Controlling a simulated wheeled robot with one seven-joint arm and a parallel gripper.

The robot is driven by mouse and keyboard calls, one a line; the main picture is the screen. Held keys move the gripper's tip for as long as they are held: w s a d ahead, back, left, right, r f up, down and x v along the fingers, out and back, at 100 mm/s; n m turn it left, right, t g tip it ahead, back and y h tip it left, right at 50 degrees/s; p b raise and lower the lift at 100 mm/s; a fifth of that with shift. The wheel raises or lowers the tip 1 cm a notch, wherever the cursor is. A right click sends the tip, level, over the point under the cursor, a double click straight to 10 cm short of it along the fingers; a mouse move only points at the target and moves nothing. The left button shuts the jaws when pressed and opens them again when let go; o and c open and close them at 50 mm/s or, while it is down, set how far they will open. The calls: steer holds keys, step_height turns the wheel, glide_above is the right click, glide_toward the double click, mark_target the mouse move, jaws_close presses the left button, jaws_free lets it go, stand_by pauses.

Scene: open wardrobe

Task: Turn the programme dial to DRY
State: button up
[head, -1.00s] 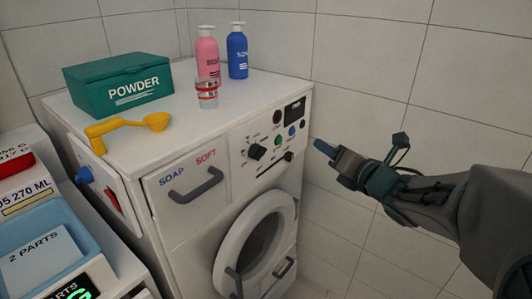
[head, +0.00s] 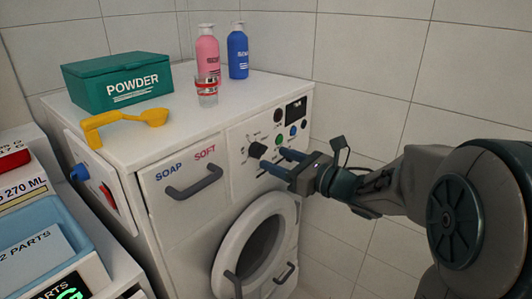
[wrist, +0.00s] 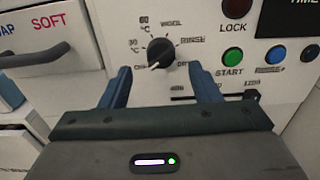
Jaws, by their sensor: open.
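The black programme dial (head: 257,150) is on the washing machine's front panel. In the wrist view the dial (wrist: 160,52) has a pale pointer mark directed to the lower left, toward the label that starts "DIS". The label DRY (wrist: 186,63) is at its lower right, partly hidden by a finger. My gripper (head: 268,156) is open in front of the panel. In the wrist view its two blue fingers (wrist: 160,78) stand left and right of the dial, slightly below it, with a gap to each side. I cannot tell whether they reach around it.
A red LOCK button (wrist: 234,27), a green START button (wrist: 232,57) and a blue button (wrist: 271,56) are right of the dial. The SOAP/SOFT drawer handle (head: 194,184) projects at left. The round door (head: 258,245) is below. Bottles and a powder box (head: 118,80) stand on top.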

mark_target(264, 153)
steer(key=shift+x, duration=2.35)
steer(key=c, duration=1)
steer(key=shift+f, duration=0.1)
